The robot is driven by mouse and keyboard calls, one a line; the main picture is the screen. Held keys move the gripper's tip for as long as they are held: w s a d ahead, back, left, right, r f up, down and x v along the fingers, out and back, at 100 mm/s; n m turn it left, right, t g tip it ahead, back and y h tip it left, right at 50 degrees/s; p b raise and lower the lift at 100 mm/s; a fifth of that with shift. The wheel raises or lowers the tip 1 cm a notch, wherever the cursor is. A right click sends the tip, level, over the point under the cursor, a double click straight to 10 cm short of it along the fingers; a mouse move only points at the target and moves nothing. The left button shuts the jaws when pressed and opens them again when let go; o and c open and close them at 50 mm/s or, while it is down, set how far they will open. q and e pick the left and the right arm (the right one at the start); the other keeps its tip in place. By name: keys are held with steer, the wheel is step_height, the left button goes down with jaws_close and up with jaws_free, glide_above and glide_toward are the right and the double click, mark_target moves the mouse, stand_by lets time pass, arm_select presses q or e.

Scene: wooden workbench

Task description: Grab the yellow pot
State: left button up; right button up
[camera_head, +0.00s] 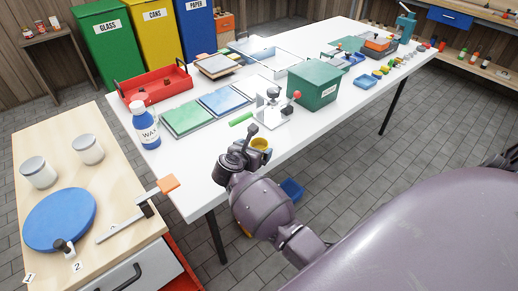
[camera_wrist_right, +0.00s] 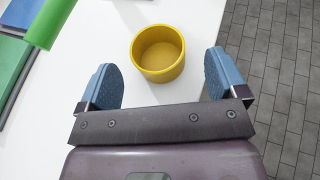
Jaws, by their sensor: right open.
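The yellow pot (camera_wrist_right: 158,54) is a small round open-topped cup standing upright on the white table, close to the table's edge. In the head view the pot (camera_head: 261,143) is partly hidden behind my right gripper (camera_head: 250,145). In the right wrist view my right gripper (camera_wrist_right: 162,82) is open, with its two blue-padded fingers apart. The pot lies ahead of the gap between the fingertips and touches neither finger. My left gripper is not in view.
Table edge and floor lie to the right in the wrist view.

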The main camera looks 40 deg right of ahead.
mark_target(263, 142)
steer(key=shift+x, duration=2.35)
steer(key=shift+w+r, duration=0.1)
steer(key=shift+w, duration=0.05)
steer(key=shift+a, duration=0.1)
steer(key=c, duration=1)
